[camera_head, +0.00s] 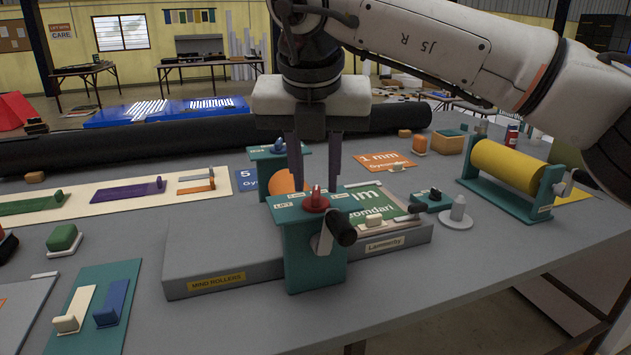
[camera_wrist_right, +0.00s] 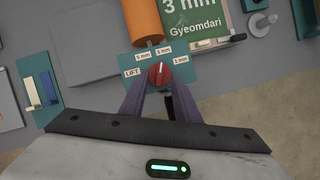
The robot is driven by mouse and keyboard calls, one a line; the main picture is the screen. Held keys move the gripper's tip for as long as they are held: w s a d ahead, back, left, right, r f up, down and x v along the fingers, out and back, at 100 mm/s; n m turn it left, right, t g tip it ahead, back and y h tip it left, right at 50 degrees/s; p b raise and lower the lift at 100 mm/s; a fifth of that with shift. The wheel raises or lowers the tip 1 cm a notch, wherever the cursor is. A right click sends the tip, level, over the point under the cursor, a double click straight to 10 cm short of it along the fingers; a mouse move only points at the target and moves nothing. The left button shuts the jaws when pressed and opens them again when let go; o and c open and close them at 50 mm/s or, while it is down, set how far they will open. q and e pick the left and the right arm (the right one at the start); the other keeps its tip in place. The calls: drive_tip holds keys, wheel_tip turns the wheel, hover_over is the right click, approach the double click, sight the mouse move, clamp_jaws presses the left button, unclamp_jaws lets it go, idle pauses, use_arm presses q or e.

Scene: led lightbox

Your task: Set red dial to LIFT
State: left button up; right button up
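The red dial (camera_head: 316,201) sits on top of the teal roller stand (camera_head: 312,255), at the front of the grey machine. In the right wrist view the red dial (camera_wrist_right: 159,75) has a white mark that points up, roughly toward the 3 mm label (camera_wrist_right: 163,51). The LIFT label (camera_wrist_right: 132,72) is to its left. My right gripper (camera_head: 315,188) points down over the dial. Its fingers are apart, one on each side of the dial, with nothing visible between them in contact. My left gripper is not in view.
A black crank handle (camera_head: 341,231) sticks out of the stand's front just below the dial. An orange roller (camera_wrist_right: 143,20) lies behind it. A yellow roller on a teal stand (camera_head: 508,165) is at the right. A long black roll (camera_head: 190,138) lies at the back.

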drive_tip(key=shift+x, duration=1.05)
drive_tip(key=shift+c, duration=0.4)
clamp_jaws()
